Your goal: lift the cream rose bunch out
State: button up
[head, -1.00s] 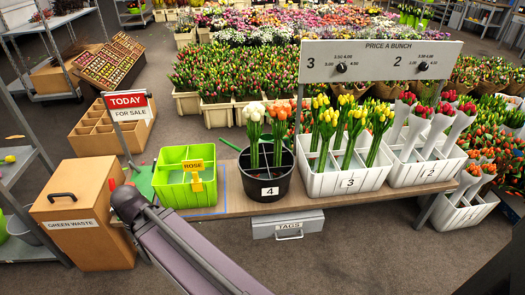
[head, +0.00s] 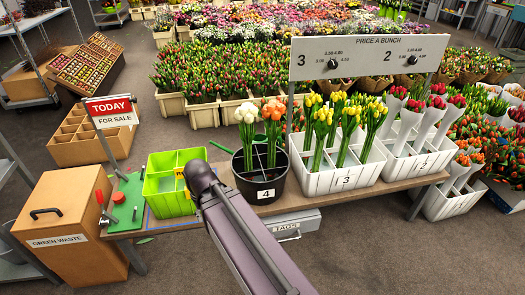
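A cream-white bunch (head: 248,118) stands upright in the black bucket (head: 262,195) numbered 4, beside an orange bunch (head: 273,112). Their green stems go down into separate parts of the bucket. I cannot tell from the blooms whether the cream bunch is roses. A lime green crate (head: 160,205) with a yellow ROSE tag stands left of the bucket; its compartments look empty where I can see them. My arm rises from the bottom and its dark joint covers the crate's right side and most of the tag. My gripper does not show.
A white crate (head: 318,184) numbered 3 with yellow bunches stands right of the bucket. Another white crate (head: 415,165) holds wrapped red bunches. A price board (head: 370,58) stands behind them. A green panel (head: 127,207) and GREEN WASTE box (head: 70,220) are at left.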

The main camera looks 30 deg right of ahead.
aim_at(248, 113)
jog(key=z, duration=0.75)
jog(key=i, duration=0.6)
jog(key=k, duration=0.6)
jog(key=u, duration=0.05)
